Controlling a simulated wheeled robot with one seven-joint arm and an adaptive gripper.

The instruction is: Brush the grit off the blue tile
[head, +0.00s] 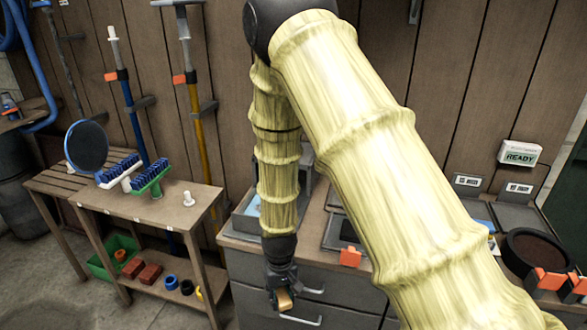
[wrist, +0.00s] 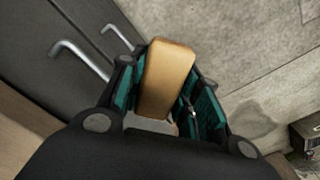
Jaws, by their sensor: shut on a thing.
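My gripper (head: 280,289) hangs in front of the grey drawer cabinet, low in the head view. It is shut on a tan, rounded block (head: 285,300), which may be the brush's wooden back; no bristles show. In the wrist view the block (wrist: 168,80) sits between the teal-padded fingers of my gripper (wrist: 165,95). A light-blue surface (head: 254,206) shows in a grey tray on the cabinet, partly behind my arm. I cannot tell whether it is the blue tile. No grit can be made out.
The cabinet (head: 245,268) has drawers with bar handles (wrist: 80,60). Left stands a wooden bench (head: 165,207) with blue-bristled brushes (head: 150,175) and a round dark pad (head: 87,146). A round dark sieve-like pan (head: 535,255) is at the right. My arm hides much of the counter.

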